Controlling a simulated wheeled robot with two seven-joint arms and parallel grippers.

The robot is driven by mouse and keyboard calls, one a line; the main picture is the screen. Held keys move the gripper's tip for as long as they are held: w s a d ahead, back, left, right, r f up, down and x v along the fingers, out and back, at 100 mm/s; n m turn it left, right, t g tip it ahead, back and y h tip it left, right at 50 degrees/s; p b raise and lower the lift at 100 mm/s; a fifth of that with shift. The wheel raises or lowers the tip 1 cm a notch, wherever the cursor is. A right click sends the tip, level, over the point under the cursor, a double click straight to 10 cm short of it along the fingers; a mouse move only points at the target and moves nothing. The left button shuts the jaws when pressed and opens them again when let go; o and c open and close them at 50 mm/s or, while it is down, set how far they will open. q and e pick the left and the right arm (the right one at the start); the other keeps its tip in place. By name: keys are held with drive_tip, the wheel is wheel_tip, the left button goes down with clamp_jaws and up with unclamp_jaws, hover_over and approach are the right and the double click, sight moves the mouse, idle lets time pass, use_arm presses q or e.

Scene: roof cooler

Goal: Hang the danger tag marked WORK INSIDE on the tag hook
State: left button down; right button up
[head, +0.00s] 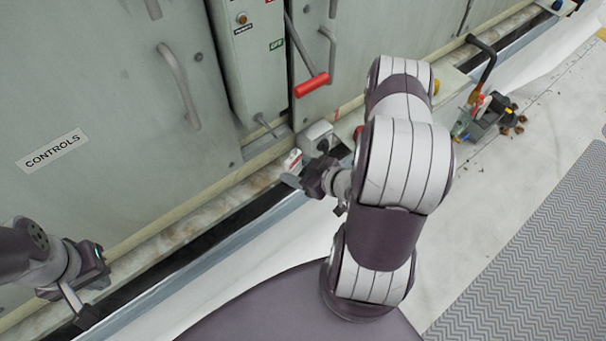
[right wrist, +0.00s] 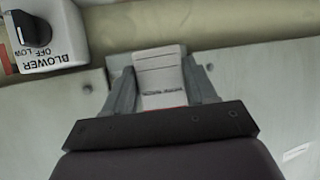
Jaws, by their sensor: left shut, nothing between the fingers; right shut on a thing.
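My right gripper (head: 291,180) is shut on a white tag with a red part (head: 293,160), low in front of the cabinet. The right wrist view also shows this tag (right wrist: 160,78) between the two fingers; its lettering is too small to read. A thin metal peg (head: 265,124), which may be the tag hook, sticks out low on the narrow grey panel, above and left of the tag and apart from it. My left gripper (head: 84,312) is shut and empty at the lower left, away from the tag.
A grey switch box (head: 318,136) stands right of the tag; the right wrist view shows its BLOWER knob (right wrist: 30,32). A red-handled lever (head: 311,86) projects above. A CONTROLS label (head: 52,150) marks the left door. A tool caddy (head: 482,118) stands at the right.

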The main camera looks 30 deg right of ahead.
drive_tip(key=shift+w+a+f, duration=0.1)
drive_tip(key=shift+w, duration=0.3)
drive_tip(key=shift+w+f+b, duration=0.15)
drive_tip(key=shift+w+b, duration=0.3)
drive_tip(key=shift+w, duration=0.6)
drive_tip(key=shift+w+a+f+b, duration=0.1)
drive_tip(key=shift+w+f+b, duration=0.2)
drive_tip(key=shift+w, duration=0.55)
drive_tip(key=shift+w+a+f+b, duration=0.1)
drive_tip(key=shift+w+b, duration=0.3)
drive_tip(key=shift+w, duration=0.5)
drive_tip(key=shift+w+f+b, duration=0.15)
drive_tip(key=shift+w+b, duration=0.2)
drive_tip(key=shift+w, duration=0.5)
drive_tip(key=o, duration=1.2)
drive_tip(key=shift+s, duration=0.1)
